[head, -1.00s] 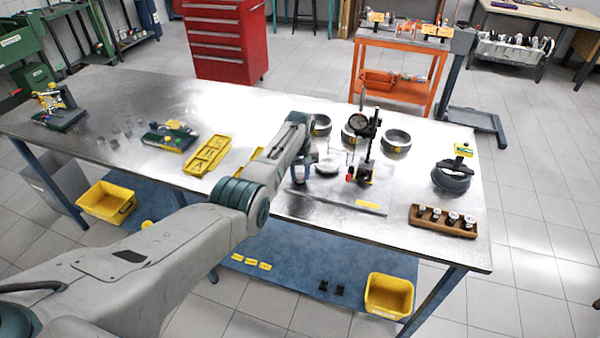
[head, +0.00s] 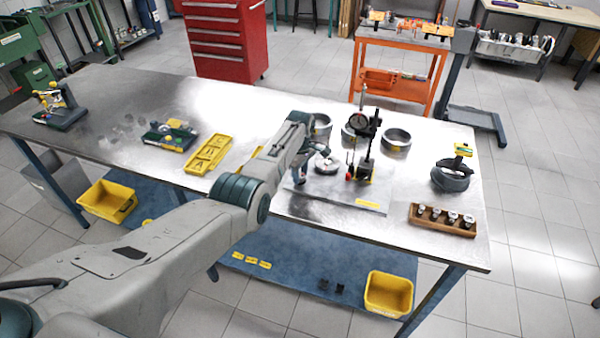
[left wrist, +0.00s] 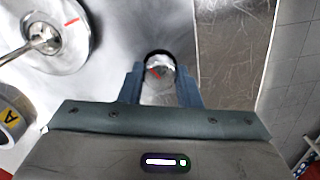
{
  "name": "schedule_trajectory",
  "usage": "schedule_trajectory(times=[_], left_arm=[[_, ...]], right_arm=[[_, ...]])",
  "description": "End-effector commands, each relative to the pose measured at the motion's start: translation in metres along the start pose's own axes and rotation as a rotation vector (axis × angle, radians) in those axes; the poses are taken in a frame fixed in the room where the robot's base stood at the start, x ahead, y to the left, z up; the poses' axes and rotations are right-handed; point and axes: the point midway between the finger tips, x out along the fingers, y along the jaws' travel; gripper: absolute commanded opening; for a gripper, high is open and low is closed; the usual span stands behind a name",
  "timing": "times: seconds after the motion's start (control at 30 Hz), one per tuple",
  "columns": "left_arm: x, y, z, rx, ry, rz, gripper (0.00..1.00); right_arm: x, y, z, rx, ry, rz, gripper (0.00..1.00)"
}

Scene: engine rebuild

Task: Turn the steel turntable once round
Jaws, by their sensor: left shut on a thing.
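The steel turntable (head: 327,165) is a pale round disc on the flat plate in the head view. In the left wrist view, a round steel disc (left wrist: 68,35) with a red mark and a rod end over it, apparently the turntable, fills the upper left. My left gripper (left wrist: 160,76) is shut on a small round steel knob (left wrist: 159,64) with a red mark, beside that disc. In the head view my left gripper (head: 302,168) is partly hidden by its own wrist, at the left of the turntable. My right gripper is not in view.
A dial gauge stand (head: 366,150) stands just right of the turntable. Several steel rings (head: 396,140) are behind it; one labelled A (left wrist: 12,115) shows in the left wrist view. A wooden rack (head: 442,220) is at right. The bench's left part has bare room.

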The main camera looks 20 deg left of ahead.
Motion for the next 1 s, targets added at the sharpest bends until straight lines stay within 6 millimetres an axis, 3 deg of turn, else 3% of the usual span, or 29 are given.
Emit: schedule_trajectory(times=[0.63, 0.67, 0.77, 1.0], left_arm=[[-0.0049, 0.0031, -0.0012, -0.055, 0.003, 0.009, 0.08], [-0.0049, 0.0031, -0.0011, -0.055, 0.003, 0.009, 0.32], [-0.0043, 0.0027, -0.0010, -0.055, 0.003, 0.008, 0.52], [-0.0020, 0.0013, -0.0004, -0.054, 0.001, 0.004, 0.52]], right_arm=[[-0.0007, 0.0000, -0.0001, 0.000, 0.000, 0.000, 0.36], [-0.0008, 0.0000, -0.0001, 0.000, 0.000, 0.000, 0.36], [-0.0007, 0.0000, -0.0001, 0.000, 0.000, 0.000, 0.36], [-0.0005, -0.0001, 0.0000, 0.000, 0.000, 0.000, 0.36]])
